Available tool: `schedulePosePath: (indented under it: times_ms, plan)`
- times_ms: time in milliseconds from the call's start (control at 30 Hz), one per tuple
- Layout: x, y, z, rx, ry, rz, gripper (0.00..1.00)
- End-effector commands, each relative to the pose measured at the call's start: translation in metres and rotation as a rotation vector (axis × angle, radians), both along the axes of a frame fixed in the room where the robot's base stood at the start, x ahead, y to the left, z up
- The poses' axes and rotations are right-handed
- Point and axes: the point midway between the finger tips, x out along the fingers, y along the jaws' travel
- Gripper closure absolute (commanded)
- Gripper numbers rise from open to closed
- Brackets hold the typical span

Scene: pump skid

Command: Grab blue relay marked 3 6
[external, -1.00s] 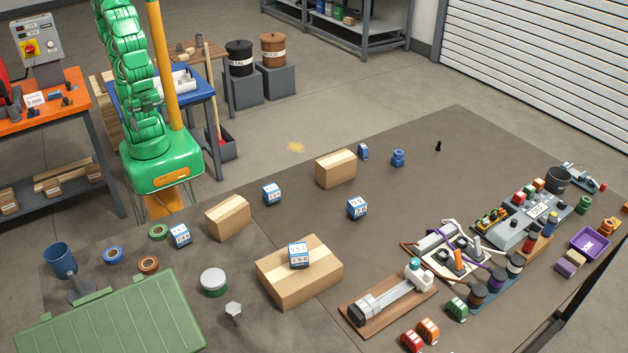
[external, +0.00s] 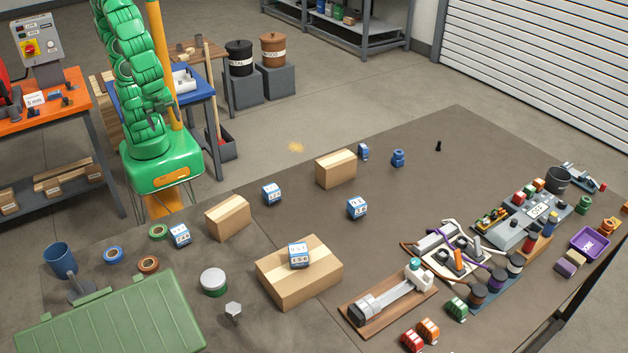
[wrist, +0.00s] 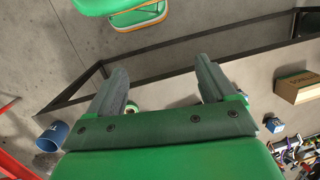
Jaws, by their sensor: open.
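In the external view my gripper is hard to make out against my arm.
Cardboard boxes stand at left (external: 228,217), back (external: 336,168) and centre (external: 300,281). Pump parts and wiring (external: 460,255) crowd the right. The table's back right is mostly clear.

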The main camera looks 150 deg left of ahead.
Motion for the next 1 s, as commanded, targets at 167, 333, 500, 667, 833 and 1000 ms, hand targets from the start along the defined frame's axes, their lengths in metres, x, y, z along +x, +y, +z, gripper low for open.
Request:
schedulePosePath:
  times_ms: [167, 333, 500, 667, 833, 1000]
  plan:
    - [0.035, 0.035, 0.0, 0.084, 0.027, -0.059, 0.16]
    - [0.068, 0.068, 0.001, 0.16, 0.055, -0.123, 0.16]
    - [0.101, 0.102, 0.001, 0.236, 0.087, -0.194, 0.16]
    - [0.131, 0.133, -0.001, 0.302, 0.129, -0.264, 0.16]
    - [0.165, 0.165, -0.004, 0.37, 0.175, -0.343, 0.16]
    - [0.197, 0.195, -0.01, 0.431, 0.231, -0.429, 0.16]
